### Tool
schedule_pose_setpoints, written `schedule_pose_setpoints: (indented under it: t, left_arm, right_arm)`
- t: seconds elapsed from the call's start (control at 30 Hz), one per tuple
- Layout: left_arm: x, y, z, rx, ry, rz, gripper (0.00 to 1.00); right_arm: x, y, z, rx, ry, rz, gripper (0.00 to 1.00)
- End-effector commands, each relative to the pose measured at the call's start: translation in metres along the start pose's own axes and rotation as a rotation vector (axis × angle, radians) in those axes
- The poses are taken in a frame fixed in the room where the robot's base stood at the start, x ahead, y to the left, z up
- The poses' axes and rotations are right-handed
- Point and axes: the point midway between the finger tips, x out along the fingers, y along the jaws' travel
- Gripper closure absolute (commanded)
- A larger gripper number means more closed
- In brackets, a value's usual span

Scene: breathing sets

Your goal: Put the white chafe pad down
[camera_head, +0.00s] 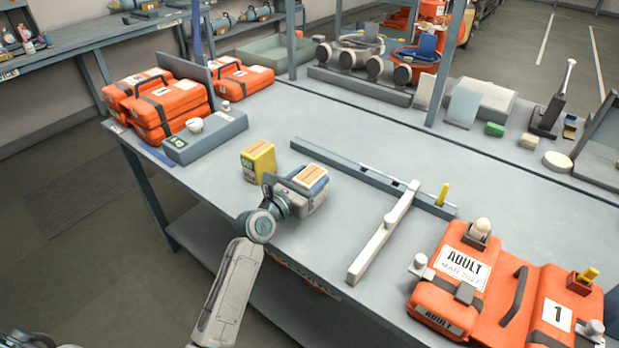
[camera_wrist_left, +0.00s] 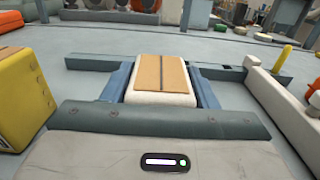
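The white chafe pad (camera_wrist_left: 163,92) is a white block with a tan top split by a dark line. It sits between the two blue fingers of my left gripper (camera_wrist_left: 163,84), which appear to press on both its sides. In the head view the pad (camera_head: 310,177) shows at the end of my left gripper (camera_head: 311,180), low over the front part of the grey table (camera_head: 330,235). Its underside is hidden, so I cannot tell whether it touches the table. My right gripper is not in view.
A yellow box (camera_head: 258,161) stands close to the left of my gripper. A grey rail (camera_head: 350,170) lies behind it, and a white bar (camera_head: 383,232) lies to the right. An orange set (camera_head: 500,285) fills the front right. Bare table lies between gripper and white bar.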

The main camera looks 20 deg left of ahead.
Motion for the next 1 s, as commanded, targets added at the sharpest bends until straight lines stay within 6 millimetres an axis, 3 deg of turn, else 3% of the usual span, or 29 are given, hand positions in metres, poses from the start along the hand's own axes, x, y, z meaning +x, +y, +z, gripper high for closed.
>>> schedule_pose_setpoints:
  t: [0.1,0.47,1.0]
  left_arm:
    - [0.0,0.0,0.001,0.0,-0.001,0.0,0.28]
    - [-0.004,0.0,0.002,0.001,0.0,0.001,0.28]
    - [-0.105,0.0,0.002,0.002,0.001,0.0,0.28]
  right_arm:
    - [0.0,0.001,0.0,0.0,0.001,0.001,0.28]
    - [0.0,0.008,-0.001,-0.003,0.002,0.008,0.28]
    - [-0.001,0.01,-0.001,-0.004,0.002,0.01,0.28]
